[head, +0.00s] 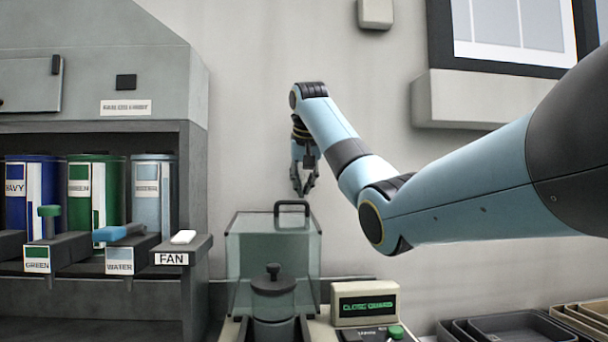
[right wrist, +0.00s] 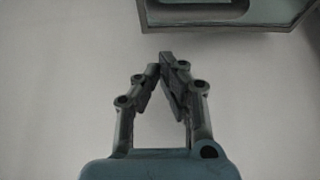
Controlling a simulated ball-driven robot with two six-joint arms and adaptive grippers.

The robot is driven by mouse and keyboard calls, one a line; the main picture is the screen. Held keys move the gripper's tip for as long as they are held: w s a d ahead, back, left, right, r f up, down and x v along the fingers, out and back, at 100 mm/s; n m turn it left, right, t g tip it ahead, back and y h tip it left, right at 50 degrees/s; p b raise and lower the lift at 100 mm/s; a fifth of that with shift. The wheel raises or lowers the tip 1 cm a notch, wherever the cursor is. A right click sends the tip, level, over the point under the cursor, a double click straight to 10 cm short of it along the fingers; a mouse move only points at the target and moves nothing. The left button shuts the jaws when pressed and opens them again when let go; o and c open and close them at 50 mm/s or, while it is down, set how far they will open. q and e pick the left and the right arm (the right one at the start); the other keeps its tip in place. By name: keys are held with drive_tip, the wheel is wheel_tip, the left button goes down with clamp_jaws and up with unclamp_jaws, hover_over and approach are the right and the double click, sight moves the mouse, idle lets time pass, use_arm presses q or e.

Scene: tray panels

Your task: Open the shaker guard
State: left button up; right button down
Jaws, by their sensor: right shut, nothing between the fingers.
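The shaker guard (head: 245,265) is a see-through greenish box with a dark handle (head: 292,204) on its top, low in the middle of the head view. A dark lidded canister (head: 273,288) shows at the guard; its lower part reaches below the guard's bottom edge. I cannot tell for sure whether the guard is raised or down. My right gripper (head: 304,188) points down just above the handle in the picture, apart from it. Its fingertips come together in the right wrist view (right wrist: 166,65), with nothing between them. My left gripper is out of view.
A small console (head: 365,302) right of the guard reads "CLOSE GUARD" and has a green button (head: 396,331). A dispenser with coloured canisters and a FAN switch (head: 183,237) stands left. Trays (head: 505,326) lie at lower right. A grey-framed part (right wrist: 230,20) tops the wrist view.

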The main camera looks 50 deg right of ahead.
drive_tip(key=shift+x, duration=1.1)
drive_tip(key=shift+s+a+f, duration=0.15)
drive_tip(key=shift+s+a, duration=0.05)
drive_tip(key=shift+s+a+r, duration=0.1)
drive_tip(key=shift+s+a, duration=0.45)
drive_tip(key=shift+s, duration=0.1)
drive_tip(key=shift+s+a+r, duration=0.15)
drive_tip(key=shift+s+a, duration=0.4)
drive_tip(key=shift+s, duration=0.05)
